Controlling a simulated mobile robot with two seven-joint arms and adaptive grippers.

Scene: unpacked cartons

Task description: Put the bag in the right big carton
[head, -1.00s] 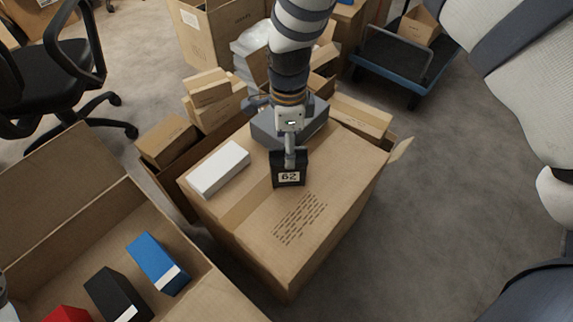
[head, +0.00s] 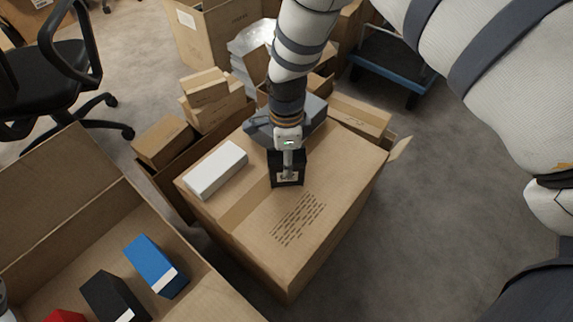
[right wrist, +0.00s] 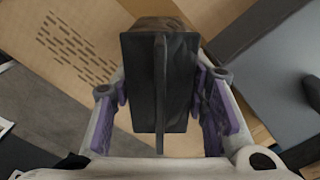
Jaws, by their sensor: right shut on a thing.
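The bag (head: 277,172) is a small dark block with a white label on its front. It is over the top of the large carton (head: 255,245) at the centre, whose top looks closed. I cannot tell whether the bag touches that top. My right gripper (head: 288,158) comes down from above and is shut on the bag. In the right wrist view, the black bag (right wrist: 140,85), with a raised ridge, is between the purple finger pads of the gripper (right wrist: 163,112). My left gripper is not clearly visible.
An open carton (head: 60,190) at the lower left holds blue (head: 150,262), black (head: 110,295) and red (head: 65,316) boxes. A white box (head: 217,170) lies on the central carton, with a grey object (head: 258,130) behind my gripper. Smaller cartons and a trolley (head: 390,62) stand behind.

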